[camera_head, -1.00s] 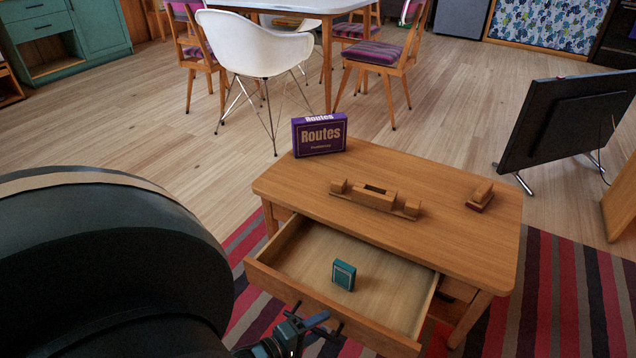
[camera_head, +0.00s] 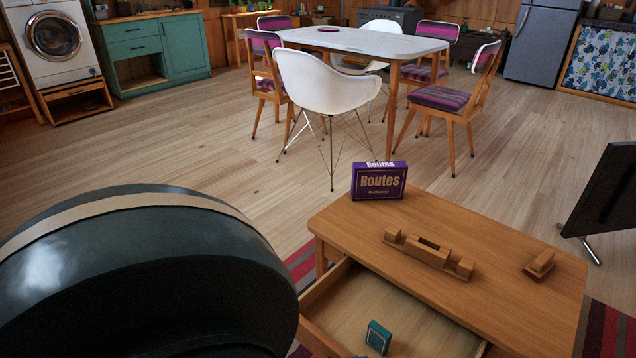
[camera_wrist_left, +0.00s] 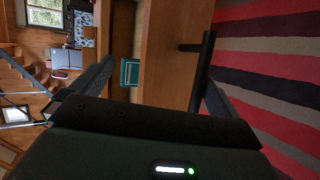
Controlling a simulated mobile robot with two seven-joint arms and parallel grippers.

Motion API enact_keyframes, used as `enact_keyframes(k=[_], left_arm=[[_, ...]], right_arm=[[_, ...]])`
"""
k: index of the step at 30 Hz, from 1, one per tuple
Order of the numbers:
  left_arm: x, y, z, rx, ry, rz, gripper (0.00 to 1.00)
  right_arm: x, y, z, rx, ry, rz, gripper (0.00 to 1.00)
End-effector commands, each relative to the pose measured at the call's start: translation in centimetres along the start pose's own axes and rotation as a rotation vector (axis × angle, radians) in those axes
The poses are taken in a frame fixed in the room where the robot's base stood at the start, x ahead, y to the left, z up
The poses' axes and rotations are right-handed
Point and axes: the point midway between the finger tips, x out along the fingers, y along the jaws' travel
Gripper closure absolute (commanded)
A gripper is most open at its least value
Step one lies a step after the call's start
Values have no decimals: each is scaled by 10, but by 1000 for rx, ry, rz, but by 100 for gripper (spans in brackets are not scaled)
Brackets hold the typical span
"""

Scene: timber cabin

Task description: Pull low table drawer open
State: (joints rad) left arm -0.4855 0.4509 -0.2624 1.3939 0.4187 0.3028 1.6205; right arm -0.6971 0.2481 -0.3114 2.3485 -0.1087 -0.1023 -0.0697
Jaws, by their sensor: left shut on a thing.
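The low wooden table (camera_head: 450,235) stands at the lower right of the head view. Its drawer (camera_head: 345,310) is pulled out toward me, with a small teal box (camera_head: 378,337) lying inside; the drawer front is below the picture edge. In the left wrist view, the drawer front (camera_wrist_left: 170,60) has a dark bar handle (camera_wrist_left: 206,62), and the teal box (camera_wrist_left: 130,72) shows behind it. My left gripper (camera_wrist_left: 150,85) is shut on the handle, its fingers on either side; the exact contact is partly hidden. My right gripper is in neither view.
On the tabletop are a purple "Routes" box (camera_head: 379,181), a wooden block piece (camera_head: 428,252) and a smaller one (camera_head: 539,265). A white chair (camera_head: 318,85) and dining table (camera_head: 360,42) stand behind. A dark screen (camera_head: 605,190) is at right. Open floor lies between.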

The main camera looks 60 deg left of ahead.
Motion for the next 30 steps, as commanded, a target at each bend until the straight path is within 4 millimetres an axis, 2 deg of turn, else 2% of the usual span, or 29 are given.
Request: enact_keyframes(k=[1, 20, 21, 22, 23, 24, 30], left_arm=[[2, 15, -4, 8, 3, 37, 18], [-40, 4, -4, 8, 2, 35, 21], [-43, 3, -4, 8, 2, 34, 24], [-45, 2, -4, 7, 2, 34, 32], [-47, 2, -4, 7, 3, 34, 51], [-50, 0, -4, 6, 3, 32, 66], [-64, -8, -2, 1, 2, 24, 66]], right_arm=[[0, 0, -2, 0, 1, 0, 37], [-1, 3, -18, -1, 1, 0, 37], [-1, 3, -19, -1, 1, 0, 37], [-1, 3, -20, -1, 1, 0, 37], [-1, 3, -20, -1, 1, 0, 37], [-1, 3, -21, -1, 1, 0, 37], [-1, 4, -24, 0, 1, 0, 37]])
